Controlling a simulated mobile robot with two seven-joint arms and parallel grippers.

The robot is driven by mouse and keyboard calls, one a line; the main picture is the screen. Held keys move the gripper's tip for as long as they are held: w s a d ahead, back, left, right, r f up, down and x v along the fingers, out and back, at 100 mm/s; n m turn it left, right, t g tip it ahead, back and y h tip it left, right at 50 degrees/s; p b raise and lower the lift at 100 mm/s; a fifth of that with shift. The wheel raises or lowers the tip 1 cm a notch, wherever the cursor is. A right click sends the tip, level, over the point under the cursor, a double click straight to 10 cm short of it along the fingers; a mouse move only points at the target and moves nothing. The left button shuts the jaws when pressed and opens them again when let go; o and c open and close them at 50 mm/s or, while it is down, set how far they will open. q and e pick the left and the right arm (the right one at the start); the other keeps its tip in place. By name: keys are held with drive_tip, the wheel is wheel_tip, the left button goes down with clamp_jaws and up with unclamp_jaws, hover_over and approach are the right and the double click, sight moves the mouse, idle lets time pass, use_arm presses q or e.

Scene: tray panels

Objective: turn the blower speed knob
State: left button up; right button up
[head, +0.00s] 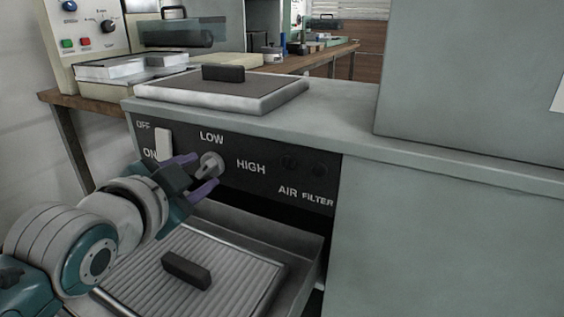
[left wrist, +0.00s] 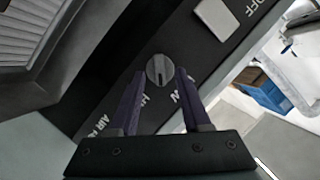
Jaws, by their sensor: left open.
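The blower speed knob (head: 211,165) is a grey round knob on the black control panel, with LOW above it and HIGH to its right. My left gripper (head: 196,174) is at the panel, its purple fingers open, one above-left of the knob and one below it. In the left wrist view the knob (left wrist: 159,70) shows just beyond and between the two open fingertips (left wrist: 160,78). I cannot tell whether the fingers touch it. A white ON/OFF switch (head: 164,144) sits left of the knob and also shows in the left wrist view (left wrist: 216,19). My right gripper is not seen.
An open drawer (head: 297,262) with a ribbed panel and black handle (head: 186,269) juts out below the control panel. A flat tray panel (head: 222,91) lies on the cabinet top. A large grey-green box (head: 470,80) stands at right. A bench with instruments is behind.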

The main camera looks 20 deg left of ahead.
use_arm(q)
drive_tip(key=shift+w+a+f, duration=0.1)
drive_tip(key=shift+w, duration=0.4)
drive_tip(key=shift+c, duration=0.2)
clamp_jaws()
